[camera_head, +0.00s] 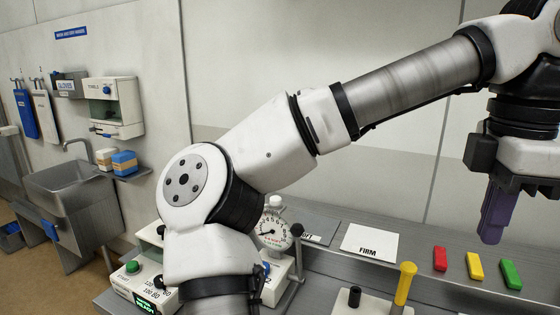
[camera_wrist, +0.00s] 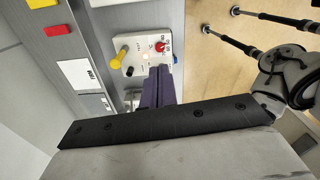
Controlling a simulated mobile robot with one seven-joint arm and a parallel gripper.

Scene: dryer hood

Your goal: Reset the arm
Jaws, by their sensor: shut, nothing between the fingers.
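My gripper (camera_head: 494,212) hangs at the right of the head view, pointing down in front of the back wall, with its purple fingers together and nothing between them. In the wrist view the purple fingers (camera_wrist: 158,84) reach toward a white control box (camera_wrist: 140,54) on the counter. I cannot tell how high they are above it. My arm crosses the head view from the lower middle to the upper right, its elbow bent, and hides part of the bench.
Red (camera_head: 440,258), yellow (camera_head: 475,266) and green (camera_head: 511,274) blocks lie on the metal counter. Near them are a FIRM card (camera_head: 369,243), a yellow-knobbed lever (camera_head: 405,283) and a dial gauge (camera_head: 273,232). A sink (camera_head: 75,190) stands at the left.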

